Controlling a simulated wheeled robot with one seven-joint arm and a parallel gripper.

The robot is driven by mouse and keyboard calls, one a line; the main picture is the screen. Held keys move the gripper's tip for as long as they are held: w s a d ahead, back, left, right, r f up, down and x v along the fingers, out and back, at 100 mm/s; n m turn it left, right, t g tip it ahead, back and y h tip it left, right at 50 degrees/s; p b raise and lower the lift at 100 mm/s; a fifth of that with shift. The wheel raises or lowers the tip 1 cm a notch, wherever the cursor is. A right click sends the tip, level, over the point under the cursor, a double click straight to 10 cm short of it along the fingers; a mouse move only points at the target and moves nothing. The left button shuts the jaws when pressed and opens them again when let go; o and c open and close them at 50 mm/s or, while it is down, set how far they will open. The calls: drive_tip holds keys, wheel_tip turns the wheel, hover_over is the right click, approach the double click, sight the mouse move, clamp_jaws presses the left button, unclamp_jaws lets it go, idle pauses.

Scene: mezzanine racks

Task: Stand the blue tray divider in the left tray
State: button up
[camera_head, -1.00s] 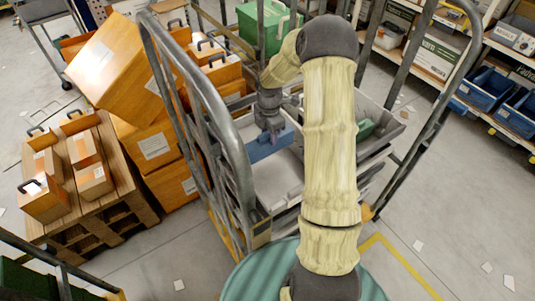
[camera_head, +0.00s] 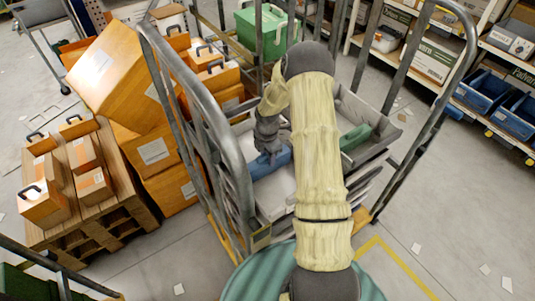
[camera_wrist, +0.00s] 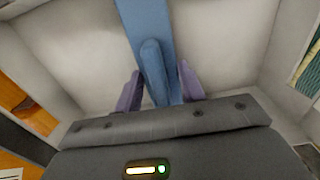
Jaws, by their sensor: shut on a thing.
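The blue tray divider (camera_head: 270,163) is held in my gripper (camera_head: 269,152), over the left part of the pale left tray (camera_head: 275,203). In the wrist view, my gripper's purple fingers (camera_wrist: 160,90) are shut on the raised grip of the divider (camera_wrist: 143,18). The pale tray floor and walls (camera_wrist: 85,55) show on both sides of it. The divider's lower edge is hidden, so I cannot tell whether it touches the tray floor. My arm covers the tray's right part in the head view.
A second grey tray (camera_head: 385,128) with a green divider (camera_head: 355,137) is to the right. Grey cage rails (camera_head: 205,105) stand close on the left, with another side rail (camera_head: 437,115) right. Orange boxes (camera_head: 105,65) are stacked outside the cage.

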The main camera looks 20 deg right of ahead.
drive_tip(key=shift+f, duration=0.1)
drive_tip(key=o, duration=1)
drive_tip(key=shift+o, duration=0.2)
wheel_tip(320, 180, up, 12)
drive_tip(key=b, duration=0.2)
drive_tip(key=shift+r, duration=0.2)
